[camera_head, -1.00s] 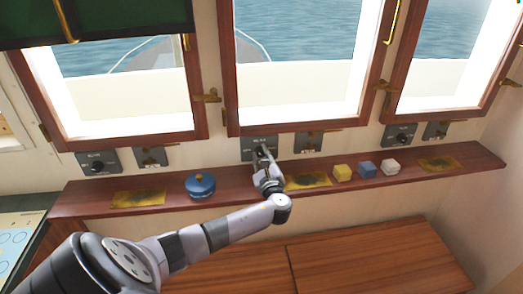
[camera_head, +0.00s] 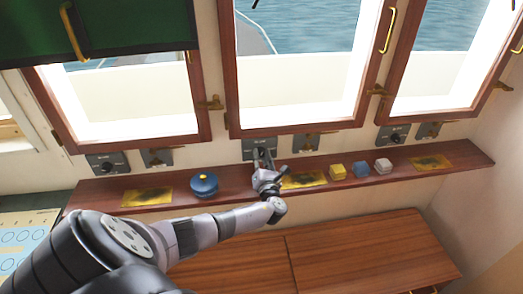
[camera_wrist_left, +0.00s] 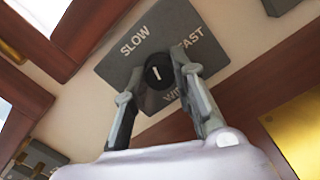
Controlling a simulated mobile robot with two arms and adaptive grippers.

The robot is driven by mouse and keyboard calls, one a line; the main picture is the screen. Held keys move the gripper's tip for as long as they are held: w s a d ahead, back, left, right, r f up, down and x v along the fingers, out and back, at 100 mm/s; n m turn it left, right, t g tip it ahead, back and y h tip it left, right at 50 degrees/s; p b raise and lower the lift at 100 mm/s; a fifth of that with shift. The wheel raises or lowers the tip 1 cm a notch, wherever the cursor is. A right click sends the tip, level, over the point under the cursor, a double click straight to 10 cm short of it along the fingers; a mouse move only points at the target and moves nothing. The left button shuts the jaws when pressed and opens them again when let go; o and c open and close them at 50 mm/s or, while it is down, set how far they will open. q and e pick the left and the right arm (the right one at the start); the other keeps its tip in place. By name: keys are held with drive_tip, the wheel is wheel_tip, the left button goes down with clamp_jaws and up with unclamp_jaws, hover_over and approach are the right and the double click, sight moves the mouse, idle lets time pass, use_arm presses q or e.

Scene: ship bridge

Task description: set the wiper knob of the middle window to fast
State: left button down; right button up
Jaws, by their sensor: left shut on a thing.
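The wiper panel of the middle window (camera_head: 250,143) is a dark grey plate on the wall below that window. In the left wrist view the plate (camera_wrist_left: 113,68) reads SLOW and FAST, with a partly covered word below. Its round black knob (camera_wrist_left: 157,73) has a short white mark, almost upright in that picture, between the two words; I cannot tell which end points. My left gripper (camera_head: 262,154) reaches the panel from below. In the left wrist view its fingers (camera_wrist_left: 156,66) are shut on the knob, one on each side. My right gripper is not in view.
Similar panels sit left (camera_head: 107,163) and right (camera_head: 392,136). Wooden cabinets (camera_head: 350,250) stand below.

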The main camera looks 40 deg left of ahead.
use_arm(q)
drive_tip(key=m+p, duration=0.3)
drive_tip(key=m, duration=0.3)
drive_tip(key=shift+r+p, duration=0.15)
drive_tip(key=shift+p, duration=0.15)
drive_tip(key=shift+m+h+p, duration=0.3)
drive_tip(key=shift+m+p, duration=0.2)
drive_tip(key=shift+m, duration=0.7)
drive_tip(key=shift+f+m, duration=0.2)
drive_tip(key=shift+m, duration=0.9)
drive_tip(key=c, duration=1.3)
unclamp_jaws()
